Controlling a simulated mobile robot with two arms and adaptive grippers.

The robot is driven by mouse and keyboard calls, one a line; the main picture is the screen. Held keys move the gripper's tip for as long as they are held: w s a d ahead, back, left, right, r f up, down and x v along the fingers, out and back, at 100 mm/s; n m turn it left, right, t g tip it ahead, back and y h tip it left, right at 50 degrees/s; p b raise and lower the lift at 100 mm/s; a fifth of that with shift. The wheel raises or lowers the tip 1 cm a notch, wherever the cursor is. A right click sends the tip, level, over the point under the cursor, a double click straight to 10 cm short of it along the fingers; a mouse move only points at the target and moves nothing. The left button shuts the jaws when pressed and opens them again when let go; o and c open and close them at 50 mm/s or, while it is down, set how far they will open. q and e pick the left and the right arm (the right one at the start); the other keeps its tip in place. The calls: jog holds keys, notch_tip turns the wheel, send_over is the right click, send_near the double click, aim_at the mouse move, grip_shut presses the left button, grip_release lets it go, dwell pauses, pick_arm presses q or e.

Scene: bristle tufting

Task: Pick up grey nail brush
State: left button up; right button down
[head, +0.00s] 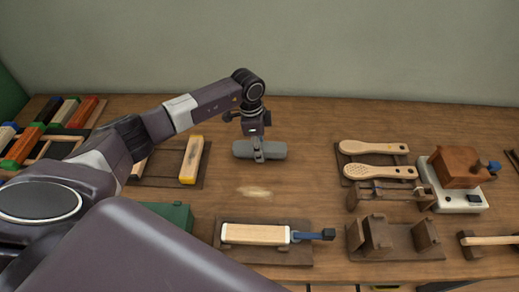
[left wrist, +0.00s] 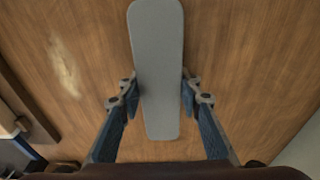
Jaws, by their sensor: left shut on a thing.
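The grey nail brush (head: 243,149) is a long, rounded grey block in the middle of the table's far half. My left gripper (head: 258,154) comes down on it from above and is shut across its narrow width. In the left wrist view the brush (left wrist: 158,45) runs lengthwise between the two blue-grey fingers of the gripper (left wrist: 160,92), one on each side. Whether the brush touches the table or hangs just above it, I cannot tell. Its underside is hidden. My right gripper is not in view.
Wooden brush backs (head: 373,147) lie on a rack to the right, near a white device with a brown block (head: 458,166). A pale block with a blue handle (head: 256,234) lies in front, by a wooden stand (head: 376,238). A yellow-edged block (head: 191,160) is left.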

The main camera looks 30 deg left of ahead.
pick_arm(q)
jog(key=shift+r, duration=0.15)
jog(key=shift+w+r, duration=0.1)
jog(key=shift+r, duration=0.55)
notch_tip(320, 180, up, 19)
jog(key=b, duration=0.3)
jog(key=shift+f, duration=0.2)
jog(key=o, duration=0.7)
jog(key=c, duration=0.4)
jog(key=shift+f, duration=0.1)
